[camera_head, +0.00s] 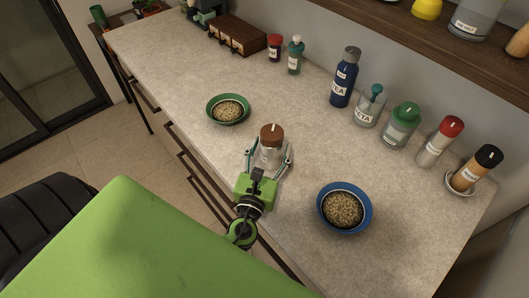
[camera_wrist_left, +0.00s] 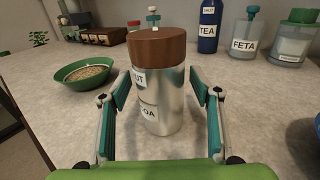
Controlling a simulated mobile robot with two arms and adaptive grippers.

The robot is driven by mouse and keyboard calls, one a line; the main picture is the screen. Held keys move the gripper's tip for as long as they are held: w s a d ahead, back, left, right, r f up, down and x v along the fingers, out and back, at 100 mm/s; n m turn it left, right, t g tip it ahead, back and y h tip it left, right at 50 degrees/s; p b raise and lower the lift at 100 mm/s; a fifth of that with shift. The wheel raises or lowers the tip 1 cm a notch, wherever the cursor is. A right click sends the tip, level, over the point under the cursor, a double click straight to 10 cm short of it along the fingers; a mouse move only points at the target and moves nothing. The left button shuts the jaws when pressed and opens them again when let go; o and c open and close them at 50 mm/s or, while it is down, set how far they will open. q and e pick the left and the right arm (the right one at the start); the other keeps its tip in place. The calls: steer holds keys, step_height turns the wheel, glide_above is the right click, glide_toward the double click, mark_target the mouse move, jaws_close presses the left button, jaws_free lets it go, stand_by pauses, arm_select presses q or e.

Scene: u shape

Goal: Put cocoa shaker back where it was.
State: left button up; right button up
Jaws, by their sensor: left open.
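The cocoa shaker (camera_head: 271,148) is a clear or silvery cylinder with a brown lid. It stands upright on the counter (camera_head: 310,140), between the green bowl and the blue bowl. In the left wrist view the shaker (camera_wrist_left: 158,85) shows a label whose visible end reads "OA". My left gripper (camera_head: 268,162) is at the shaker, its two fingers apart on either side of it. In the left wrist view the left gripper (camera_wrist_left: 160,105) is open, with gaps between its fingers and the shaker. My right gripper is not in view.
A green bowl (camera_head: 211,116) and a blue bowl (camera_head: 322,218), both with grainy contents, flank the shaker. A blue tea bottle (camera_head: 343,82), feta jar (camera_head: 368,112) and several other containers line the wall. A wooden shelf (camera_head: 400,25) overhangs the back.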

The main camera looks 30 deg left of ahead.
arm_select(q)
steer(key=b+v, duration=0.3)
steer(key=v, duration=0.7)
steer(key=shift+f, duration=0.15)
steer(key=shift+s+d+b, duration=0.15)
steer(key=shift+s+b, duration=0.15)
steer(key=shift+s, duration=0.2)
